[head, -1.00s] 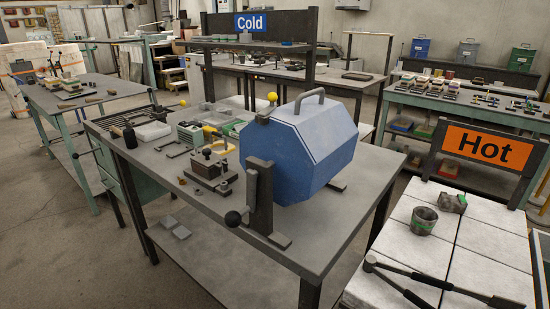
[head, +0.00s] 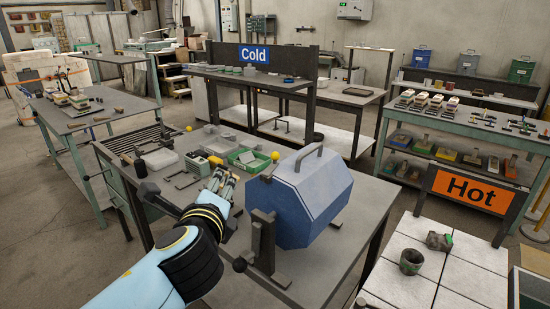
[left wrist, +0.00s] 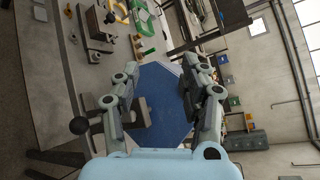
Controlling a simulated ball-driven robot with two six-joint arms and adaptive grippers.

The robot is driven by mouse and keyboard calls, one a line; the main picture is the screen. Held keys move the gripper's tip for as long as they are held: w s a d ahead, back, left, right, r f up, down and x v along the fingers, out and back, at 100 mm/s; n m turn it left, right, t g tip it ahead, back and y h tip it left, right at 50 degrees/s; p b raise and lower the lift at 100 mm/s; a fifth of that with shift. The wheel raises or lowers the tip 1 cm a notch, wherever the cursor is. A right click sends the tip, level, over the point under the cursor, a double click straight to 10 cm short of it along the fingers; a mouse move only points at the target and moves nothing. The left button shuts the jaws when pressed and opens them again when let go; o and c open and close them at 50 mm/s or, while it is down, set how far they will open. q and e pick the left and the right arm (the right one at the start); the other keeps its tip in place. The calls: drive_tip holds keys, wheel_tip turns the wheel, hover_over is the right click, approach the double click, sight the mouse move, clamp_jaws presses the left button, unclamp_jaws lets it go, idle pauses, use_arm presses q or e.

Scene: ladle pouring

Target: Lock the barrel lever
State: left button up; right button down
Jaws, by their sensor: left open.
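The blue eight-sided barrel (head: 312,205) with a grey top handle stands on the grey bench. A dark upright bracket (head: 263,245) stands at its near face. A lever with a black ball knob (head: 240,264) sticks out low from the bracket; the knob also shows in the left wrist view (left wrist: 79,126). A yellow ball knob (head: 275,155) is at the barrel's upper left edge. My left gripper (head: 224,183) is open and empty, left of the barrel and apart from the black knob. In the left wrist view the open fingers (left wrist: 160,70) frame the blue barrel (left wrist: 160,105).
Small tools, a dark clamp block and a green tray (head: 248,161) crowd the bench left of the barrel. The Cold sign (head: 255,54) hangs behind.

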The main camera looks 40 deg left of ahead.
sight(274, 159)
use_arm(q)
drive_tip(key=w+d+m+t+h, duration=0.35)
drive_tip(key=w+d+m, duration=0.3)
drive_tip(key=m, duration=0.65)
drive_tip(key=shift+t+y, duration=0.45)
drive_tip(key=x, duration=0.3)
drive_tip(key=p+x, duration=0.1)
drive_tip(key=x, duration=0.3)
drive_tip(key=r+x, duration=0.1)
drive_tip(key=x, duration=0.3)
drive_tip(key=shift+w+a, duration=0.1)
drive_tip(key=shift+a, duration=0.05)
clamp_jaws()
